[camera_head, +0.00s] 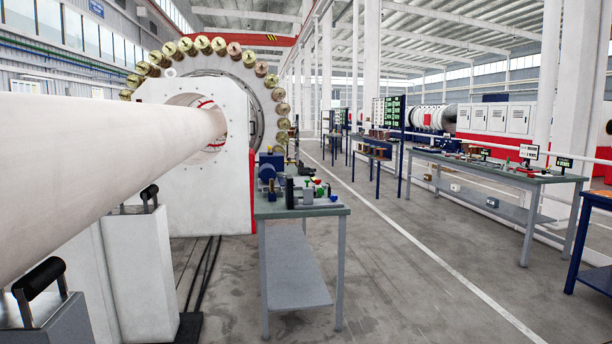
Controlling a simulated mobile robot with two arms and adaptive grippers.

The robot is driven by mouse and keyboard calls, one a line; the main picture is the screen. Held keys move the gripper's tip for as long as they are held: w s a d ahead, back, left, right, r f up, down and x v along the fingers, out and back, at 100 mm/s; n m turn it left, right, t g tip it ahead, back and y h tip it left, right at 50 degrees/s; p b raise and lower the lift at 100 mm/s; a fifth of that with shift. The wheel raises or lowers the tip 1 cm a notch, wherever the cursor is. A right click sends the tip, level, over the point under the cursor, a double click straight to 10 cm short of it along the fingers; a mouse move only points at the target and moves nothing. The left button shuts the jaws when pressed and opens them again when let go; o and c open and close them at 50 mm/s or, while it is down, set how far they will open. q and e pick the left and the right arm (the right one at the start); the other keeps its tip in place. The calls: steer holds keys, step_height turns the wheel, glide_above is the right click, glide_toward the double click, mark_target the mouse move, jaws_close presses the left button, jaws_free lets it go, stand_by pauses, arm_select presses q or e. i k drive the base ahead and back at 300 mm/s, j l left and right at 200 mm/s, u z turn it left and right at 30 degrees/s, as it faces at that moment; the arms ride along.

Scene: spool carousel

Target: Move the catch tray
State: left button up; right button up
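I cannot pick out a catch tray for certain. A near workbench (327,211) with a grey-green top stands right of the spool carousel (283,108). On it are a blue machine part, dark upright pieces, small green and red items and a low flat grey piece (312,206) that I cannot identify. Neither of my grippers shows in this view.
A thick white pipe (90,160) runs from the left into the carousel's white housing (235,150). A long table (480,167) stands at right. The floor between the benches is clear.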

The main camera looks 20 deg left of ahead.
mark_target(308, 172)
steer(key=i+j+u, duration=0.1)
steer(key=i+u, duration=0.15)
steer(key=i, duration=1.7)
steer(key=i+l+z, duration=0.1)
steer(key=i+z, duration=0.2)
steer(key=i, duration=0.95)
steer(key=i+j+z, duration=0.25)
steer(key=i, duration=0.95)
steer(key=i+u, duration=0.2)
steer(key=i, duration=0.25)
steer(key=i+u, duration=0.25)
steer(key=i, duration=0.25)
steer(key=i+u, duration=0.2)
steer(key=i, duration=0.3)
steer(key=i+l+u, duration=0.25)
steer(key=i, duration=0.2)
steer(key=i+l+u, duration=0.2)
steer(key=i, duration=0.25)
steer(key=i+u, duration=0.25)
steer(key=i, duration=0.25)
steer(key=i+l+u, duration=0.2)
steer(key=i, duration=0.3)
steer(key=i+l+u, duration=0.25)
steer(key=i, duration=0.25)
steer(key=i+l+u, duration=0.2)
steer(key=i, duration=0.25)
